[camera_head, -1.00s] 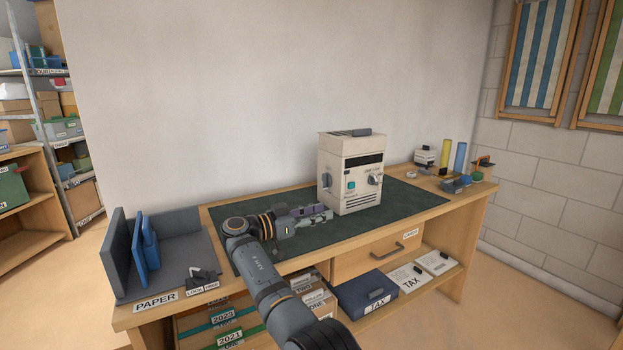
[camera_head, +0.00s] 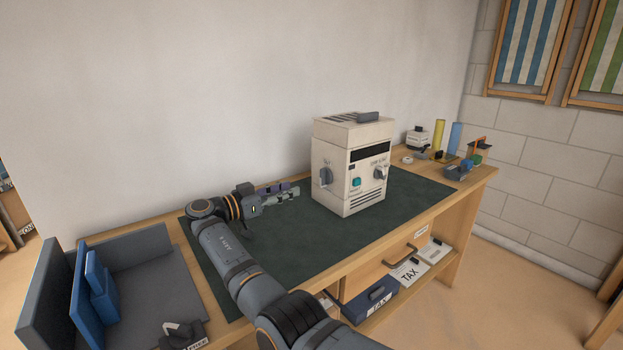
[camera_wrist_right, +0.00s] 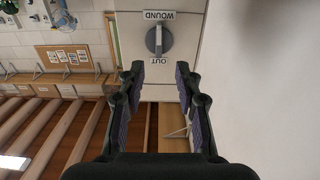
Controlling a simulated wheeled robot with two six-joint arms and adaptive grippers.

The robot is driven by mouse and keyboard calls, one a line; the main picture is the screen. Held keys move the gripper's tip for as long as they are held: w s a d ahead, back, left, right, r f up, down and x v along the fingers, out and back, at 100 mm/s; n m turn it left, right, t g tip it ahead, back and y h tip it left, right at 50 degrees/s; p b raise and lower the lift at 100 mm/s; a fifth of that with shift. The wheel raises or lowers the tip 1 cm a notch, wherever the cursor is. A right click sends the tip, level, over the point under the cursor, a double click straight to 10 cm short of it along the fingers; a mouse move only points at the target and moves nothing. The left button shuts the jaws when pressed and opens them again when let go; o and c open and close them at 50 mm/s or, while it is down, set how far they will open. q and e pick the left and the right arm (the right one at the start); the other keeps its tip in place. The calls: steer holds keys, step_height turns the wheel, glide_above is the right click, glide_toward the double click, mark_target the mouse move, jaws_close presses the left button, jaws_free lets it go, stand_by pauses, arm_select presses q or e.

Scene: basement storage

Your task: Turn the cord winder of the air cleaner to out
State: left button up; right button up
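The air cleaner (camera_head: 352,165) is a cream box standing on the dark green mat of the desk. Its cord winder (camera_head: 327,176) is a grey knob on its left face; the right wrist view also shows the knob (camera_wrist_right: 159,40). Its bar lies in line between the WOUND label (camera_wrist_right: 159,15) and the OUT label (camera_wrist_right: 160,61), but I cannot tell which end is the pointer. My right gripper (camera_head: 292,192) is left of that face, apart from the knob. In the right wrist view its fingers (camera_wrist_right: 158,75) are spread and empty, facing the knob. My left gripper is not in view.
The cleaner's front has a teal button (camera_head: 356,183) and another knob (camera_head: 380,173). A grey organiser with blue dividers (camera_head: 95,285) stands at the desk's left end. Small items, including a yellow cylinder (camera_head: 438,138), stand at the right end. The mat (camera_head: 300,245) is mostly clear.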

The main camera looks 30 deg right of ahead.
mark_target(321, 179)
steer(key=d, duration=1)
steer(key=shift+w+d, duration=0.25)
steer(key=shift+w, duration=0.1)
jaws_close()
